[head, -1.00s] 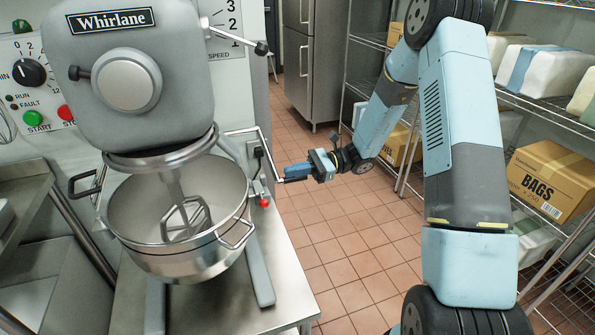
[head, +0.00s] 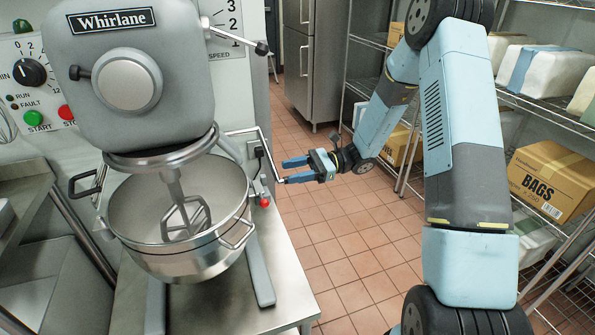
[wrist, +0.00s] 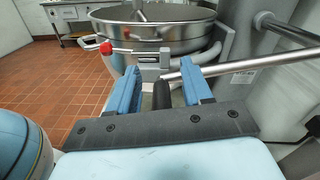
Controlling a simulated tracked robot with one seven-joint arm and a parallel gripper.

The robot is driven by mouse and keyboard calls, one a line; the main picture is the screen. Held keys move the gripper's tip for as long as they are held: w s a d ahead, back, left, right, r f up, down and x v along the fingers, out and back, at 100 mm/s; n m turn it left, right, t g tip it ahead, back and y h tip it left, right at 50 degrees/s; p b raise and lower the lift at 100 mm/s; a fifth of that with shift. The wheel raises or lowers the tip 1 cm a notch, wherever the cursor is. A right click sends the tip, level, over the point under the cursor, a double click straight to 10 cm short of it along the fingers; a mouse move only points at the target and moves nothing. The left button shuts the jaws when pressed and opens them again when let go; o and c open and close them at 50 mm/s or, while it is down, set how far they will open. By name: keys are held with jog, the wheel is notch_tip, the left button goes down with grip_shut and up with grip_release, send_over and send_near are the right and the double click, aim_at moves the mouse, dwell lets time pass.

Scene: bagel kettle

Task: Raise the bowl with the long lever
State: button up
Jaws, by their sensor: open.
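The steel bowl (head: 178,262) hangs under the mixer head, with the beater (head: 185,220) reaching down into it. It also shows at the top of the wrist view (wrist: 150,32). The long lever (head: 268,155) is a thin bent metal rod on the mixer's right side. In the wrist view its rod (wrist: 240,65) runs in from the right to a dark grip (wrist: 162,95) between my fingers. My gripper (head: 287,171) is open at the lever's outer end, with one finger on each side of the grip. I cannot tell whether either finger touches it.
A red knob (head: 264,202) sits on the mixer beside the bowl. The steel table (head: 215,305) is below. Wire shelves with a bags box (head: 550,182) stand at the right. The tiled floor (head: 340,250) between is clear.

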jog(key=v, duration=1.3)
jog(key=shift+w+d, duration=0.15)
jog(key=shift+d, duration=0.2)
